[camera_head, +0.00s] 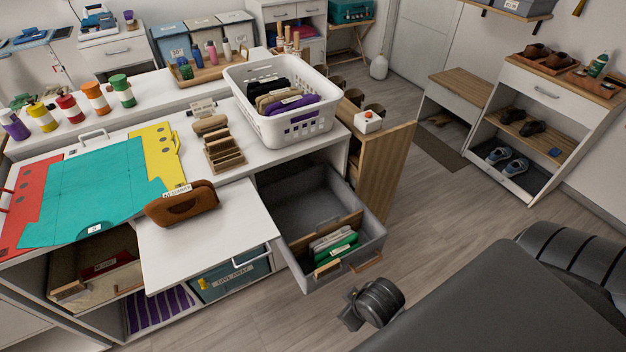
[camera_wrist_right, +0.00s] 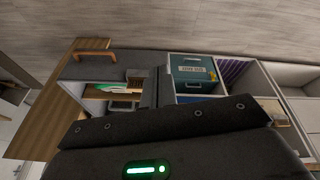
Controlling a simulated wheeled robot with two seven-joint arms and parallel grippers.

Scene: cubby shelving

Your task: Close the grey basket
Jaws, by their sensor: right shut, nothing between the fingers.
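The grey basket (camera_head: 368,249) is pulled out of its cubby under the white counter, toward the front right. It has a tan handle on its front and holds a wooden divider and green and white items. In the right wrist view the basket's grey front (camera_wrist_right: 100,69) and handle (camera_wrist_right: 95,56) show at the upper left. My right gripper (camera_wrist_right: 157,86) is shut and empty, beside the basket in that view. In the head view a dark part of my right arm (camera_head: 376,299) is in front of the basket, apart from it. My left gripper is not in view.
A white shelf board (camera_head: 205,240) with a brown bag (camera_head: 182,204) sticks out left of the basket. A teal "give away" bin (camera_head: 232,280) sits below it. A wooden panel (camera_head: 384,178) stands behind the basket at right. The floor (camera_head: 440,205) to the right is clear.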

